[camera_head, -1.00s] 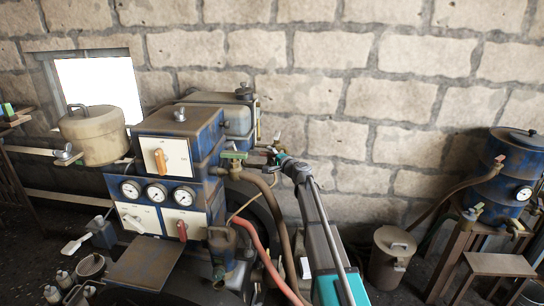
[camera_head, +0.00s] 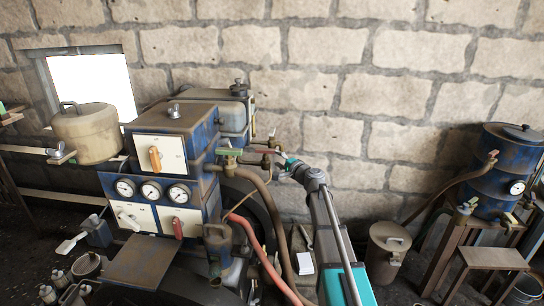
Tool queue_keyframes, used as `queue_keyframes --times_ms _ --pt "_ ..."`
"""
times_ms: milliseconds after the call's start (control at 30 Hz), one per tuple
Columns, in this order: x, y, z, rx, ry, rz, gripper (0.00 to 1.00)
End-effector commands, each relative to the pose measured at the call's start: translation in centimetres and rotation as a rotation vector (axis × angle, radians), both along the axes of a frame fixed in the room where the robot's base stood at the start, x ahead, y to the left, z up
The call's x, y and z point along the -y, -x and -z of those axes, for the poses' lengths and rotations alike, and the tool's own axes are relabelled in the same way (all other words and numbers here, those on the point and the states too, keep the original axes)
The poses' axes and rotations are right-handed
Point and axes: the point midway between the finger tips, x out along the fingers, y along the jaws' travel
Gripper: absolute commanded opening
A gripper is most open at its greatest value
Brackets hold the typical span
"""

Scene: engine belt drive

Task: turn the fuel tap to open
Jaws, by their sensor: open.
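The blue engine housing (camera_head: 208,136) stands left of centre, with a blue tank (camera_head: 236,115) with a dark cap behind it. A small tap-like fitting (camera_head: 272,134) shows right of the tank, with thin pipework (camera_head: 262,151) below it. It looks like the fuel tap, but it is too small to read its handle position surely. My gripper (camera_head: 288,161) is open at the end of my grey and teal arm, just right of this pipework. Its fingers are small and dark here, and I cannot tell whether they touch anything. Nothing shows held.
A brass valve with a green part (camera_head: 228,155) and a red hose (camera_head: 262,250) are on the engine's right side. Gauges (camera_head: 151,191) and levers are on its front. A lidded can (camera_head: 387,250) and a blue drum (camera_head: 503,165) stand at right. Bare wall lies behind.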

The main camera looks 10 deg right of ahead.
Motion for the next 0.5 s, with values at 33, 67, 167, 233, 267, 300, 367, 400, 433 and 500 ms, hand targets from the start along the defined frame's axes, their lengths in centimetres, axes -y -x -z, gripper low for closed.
queue_keyframes --times_ms 33,67,167,233,267,300,367,400,433,500 --pt "0.3 1.0 0.0 0.000 0.000 0.000 0.57" --pt "0.5 1.3 0.0 0.000 0.000 0.000 0.57" --pt "1.0 2.2 0.0 0.000 0.000 0.000 0.57" --pt "1.3 2.7 0.0 0.000 0.000 0.000 0.57" --pt "1.4 2.8 0.0 0.000 0.000 0.000 0.57" --pt "1.5 3.0 0.0 0.000 0.000 0.000 0.57" --pt "1.6 3.2 0.0 0.000 0.000 0.000 0.57" --pt "1.6 3.2 0.0 0.000 0.000 -0.001 0.57" --pt "1.6 3.2 0.0 0.000 0.000 -0.001 0.57" --pt "1.7 3.2 0.0 0.000 0.000 -0.001 0.57"
